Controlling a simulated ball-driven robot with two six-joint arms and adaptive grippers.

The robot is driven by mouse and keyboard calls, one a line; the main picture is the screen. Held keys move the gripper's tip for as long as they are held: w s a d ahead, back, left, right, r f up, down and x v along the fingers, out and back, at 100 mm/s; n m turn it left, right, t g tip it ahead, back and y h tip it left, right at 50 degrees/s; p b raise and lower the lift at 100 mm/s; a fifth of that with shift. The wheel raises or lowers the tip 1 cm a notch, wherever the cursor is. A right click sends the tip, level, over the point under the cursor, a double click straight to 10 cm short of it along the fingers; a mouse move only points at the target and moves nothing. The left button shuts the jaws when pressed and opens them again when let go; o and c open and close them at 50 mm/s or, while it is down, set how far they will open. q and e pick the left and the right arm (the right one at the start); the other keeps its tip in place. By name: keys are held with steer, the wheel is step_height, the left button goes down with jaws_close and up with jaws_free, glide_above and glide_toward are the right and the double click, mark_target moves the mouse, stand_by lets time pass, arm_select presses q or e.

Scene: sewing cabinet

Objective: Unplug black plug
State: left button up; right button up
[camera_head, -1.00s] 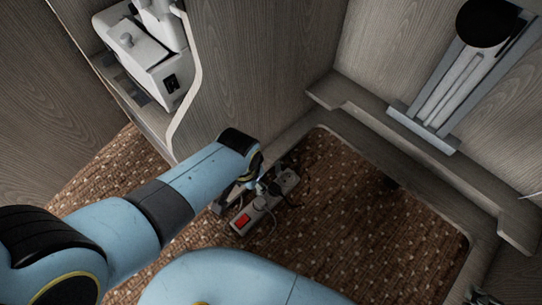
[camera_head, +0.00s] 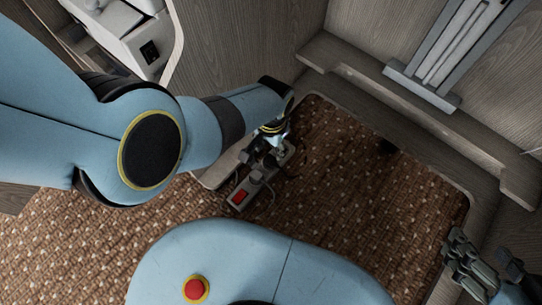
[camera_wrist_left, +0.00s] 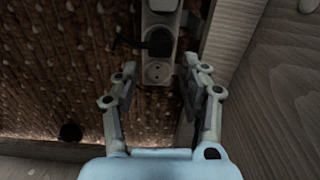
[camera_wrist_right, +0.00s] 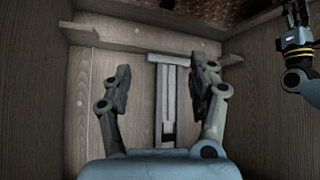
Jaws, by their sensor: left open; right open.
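The light grey power strip (camera_head: 247,188) lies on the brown carpet, with a red switch at its near end. In the left wrist view the black plug (camera_wrist_left: 158,42) sits in the strip (camera_wrist_left: 158,88), with an empty socket below it and a grey plug (camera_wrist_left: 163,5) above it. My left gripper (camera_head: 272,148) is over the far part of the strip. In its wrist view the open fingers (camera_wrist_left: 160,70) stand either side of the strip near the empty socket, apart from the black plug. My right gripper (camera_head: 490,265) is open and empty at the lower right, away from the strip.
A white sewing machine (camera_head: 130,30) stands on a shelf at the upper left. A wooden wall is close to the right of my left gripper (camera_wrist_left: 275,90). A metal rail (camera_head: 455,50) is on the back panel. Open carpet (camera_head: 360,190) lies right of the strip.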

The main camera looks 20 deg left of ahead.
mark_target(270, 158)
arm_select(q)
steer(key=shift+f+b, duration=0.55)
steer(key=shift+f, duration=0.4)
steer(key=shift+s+f+b, duration=0.1)
steer(key=shift+f+b, duration=0.45)
steer(key=shift+f, duration=0.2)
step_height(270, 158, down, 2)
steer(key=shift+f+b, duration=0.2)
steer(key=shift+b, duration=0.75)
steer(key=shift+f, duration=0.1)
arm_select(e)
steer(key=w+a+r+n+t+y, duration=0.1)
steer(key=w+a+r+t, duration=0.1)
steer(key=w+r+t, duration=0.6)
steer(key=shift+r+t+y, duration=0.4)
steer(key=shift+r+t, duration=0.4)
steer(key=shift+r, duration=1.1)
arm_select(q)
steer(key=shift+a, duration=0.15)
steer(key=c, duration=0.9)
steer(key=o, duration=0.9)
